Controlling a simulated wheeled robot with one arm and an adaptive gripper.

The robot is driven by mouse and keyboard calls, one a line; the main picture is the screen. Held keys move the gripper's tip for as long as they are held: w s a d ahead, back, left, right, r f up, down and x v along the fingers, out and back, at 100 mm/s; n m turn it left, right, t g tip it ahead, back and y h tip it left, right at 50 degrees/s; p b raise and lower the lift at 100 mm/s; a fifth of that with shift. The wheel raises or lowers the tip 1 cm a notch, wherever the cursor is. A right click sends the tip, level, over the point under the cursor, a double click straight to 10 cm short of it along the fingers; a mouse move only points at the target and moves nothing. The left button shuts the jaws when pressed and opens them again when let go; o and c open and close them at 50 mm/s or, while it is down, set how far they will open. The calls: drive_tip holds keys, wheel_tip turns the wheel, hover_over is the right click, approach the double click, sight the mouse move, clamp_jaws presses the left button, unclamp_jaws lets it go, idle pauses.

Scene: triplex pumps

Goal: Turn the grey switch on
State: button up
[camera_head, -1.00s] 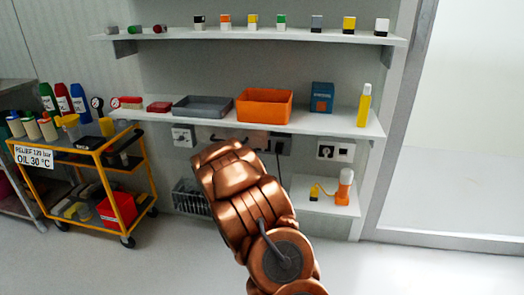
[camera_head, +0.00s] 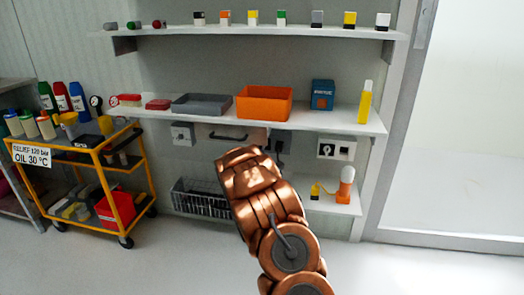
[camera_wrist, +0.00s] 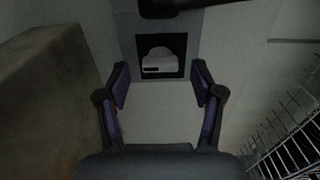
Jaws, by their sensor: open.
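In the wrist view, a pale grey, round-topped piece (camera_wrist: 163,62), which looks like the switch, sits in a dark square recess on a grey plate (camera_wrist: 127,38). My gripper (camera_wrist: 160,84) is open, with its two fingers apart and nothing between them. The piece appears ahead between the fingertips; I cannot tell the exact gap, and no contact shows. In the head view, my copper arm hides the gripper. A grey wall box (camera_head: 182,134) with a dark part is under the lower shelf; I cannot tell if it is the same fixture.
The lower shelf (camera_head: 330,121) holds an orange bin (camera_head: 264,105) and a grey tray (camera_head: 202,104). A wire basket (camera_head: 203,198) is below; wire bars (camera_wrist: 290,140) show in the wrist view. A brownish surface (camera_wrist: 45,100) fills its left side. A loaded cart (camera_head: 100,170) stands left.

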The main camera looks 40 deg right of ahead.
drive_tip(key=shift+w+d, duration=0.25)
drive_tip(key=shift+d, duration=0.15)
drive_tip(key=c, duration=1.1)
